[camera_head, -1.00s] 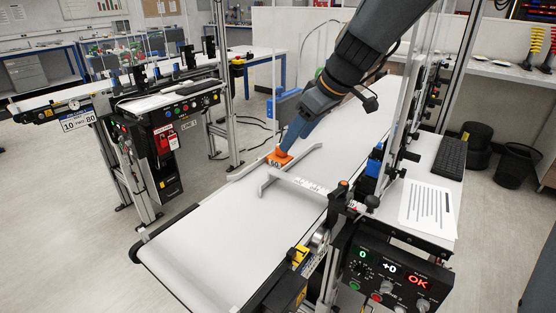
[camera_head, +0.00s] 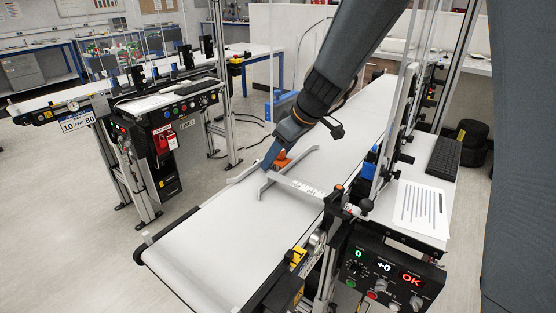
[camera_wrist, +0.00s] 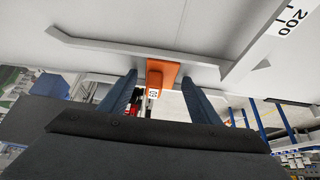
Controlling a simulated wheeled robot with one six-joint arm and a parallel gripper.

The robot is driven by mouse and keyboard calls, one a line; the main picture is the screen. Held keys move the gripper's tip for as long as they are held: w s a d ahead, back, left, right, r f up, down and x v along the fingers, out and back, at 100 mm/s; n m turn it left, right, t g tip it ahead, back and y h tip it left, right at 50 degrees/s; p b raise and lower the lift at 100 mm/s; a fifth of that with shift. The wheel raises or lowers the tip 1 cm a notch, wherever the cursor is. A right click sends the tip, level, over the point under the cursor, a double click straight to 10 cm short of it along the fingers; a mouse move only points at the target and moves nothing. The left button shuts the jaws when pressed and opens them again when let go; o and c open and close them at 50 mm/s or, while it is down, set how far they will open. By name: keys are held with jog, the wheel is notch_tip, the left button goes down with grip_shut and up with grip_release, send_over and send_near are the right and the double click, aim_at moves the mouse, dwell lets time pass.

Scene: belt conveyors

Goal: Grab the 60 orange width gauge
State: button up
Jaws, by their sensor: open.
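The orange width gauge (camera_head: 283,159) sits on the white conveyor belt (camera_head: 215,235), beside the grey guide rails. In the wrist view the gauge (camera_wrist: 163,72) shows its small white label reading 60, facing me. My gripper (camera_head: 268,166) is low over the belt, on the near left side of the gauge, and partly hides it in the head view. In the wrist view the open blue fingers (camera_wrist: 160,84) stand to the left and right of the gauge, with gaps on both sides. I cannot tell whether any finger touches it.
Grey guide rails (camera_head: 290,173) lie across the belt close to the gauge. A control box (camera_head: 390,274) showing OK and a shelf with a paper sheet (camera_head: 420,208) stand right of the belt. The near belt end is clear.

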jog(key=shift+c, duration=0.4)
jog(key=c, duration=1.2)
jog(key=shift+r, duration=0.15)
